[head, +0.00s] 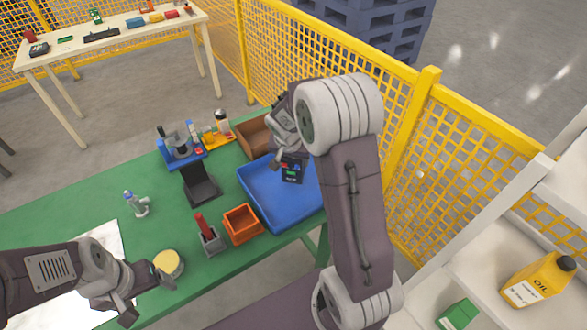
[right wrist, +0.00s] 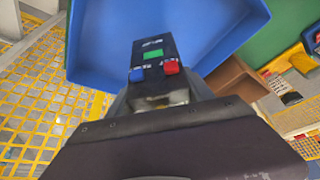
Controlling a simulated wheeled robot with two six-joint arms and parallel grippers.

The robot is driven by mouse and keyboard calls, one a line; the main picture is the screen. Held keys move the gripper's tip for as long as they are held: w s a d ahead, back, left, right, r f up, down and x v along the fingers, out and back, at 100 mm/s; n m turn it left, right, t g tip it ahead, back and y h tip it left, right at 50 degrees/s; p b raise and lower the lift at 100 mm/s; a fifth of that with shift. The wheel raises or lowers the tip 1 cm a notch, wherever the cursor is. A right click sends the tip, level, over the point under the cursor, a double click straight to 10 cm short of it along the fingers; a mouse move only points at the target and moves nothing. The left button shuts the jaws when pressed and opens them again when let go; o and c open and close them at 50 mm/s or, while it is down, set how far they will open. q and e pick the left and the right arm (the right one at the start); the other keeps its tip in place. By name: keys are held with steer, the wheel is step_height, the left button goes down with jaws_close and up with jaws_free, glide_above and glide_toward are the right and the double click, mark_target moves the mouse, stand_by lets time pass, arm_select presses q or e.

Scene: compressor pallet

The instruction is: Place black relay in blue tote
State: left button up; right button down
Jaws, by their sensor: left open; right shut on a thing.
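The black relay (head: 292,170) has a green label and red and blue terminals. It also shows in the right wrist view (right wrist: 153,60), with the blue tote behind it. My right gripper (head: 287,150) is shut on the relay and holds it over the tote. The fingertips are largely hidden by my own arm and wrist. The blue tote (head: 262,208) stands on the green table and looks empty where it shows; its wall also shows in the right wrist view (right wrist: 240,25). My left gripper (head: 146,290) is open and empty near the table's front left, close to a round tan-topped item (head: 168,263).
A brown bin (head: 252,138) stands behind the tote, and an orange bin (head: 242,224) and a grey holder with a red handle (head: 208,236) stand left of it. A black stand (head: 200,186) and blue fixture (head: 182,152) are further back. A yellow mesh fence (head: 330,60) runs behind.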

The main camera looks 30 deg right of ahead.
mark_target(294, 168)
step_height(294, 168, down, 3)
steer(key=shift+s+f+b, duration=0.1)
steer(key=shift+f+b, duration=0.1)
steer(key=shift+b, duration=0.25)
steer(key=shift+f, duration=0.35)
steer(key=shift+c, duration=2)
jaws_free()
steer(key=shift+f, duration=0.1)
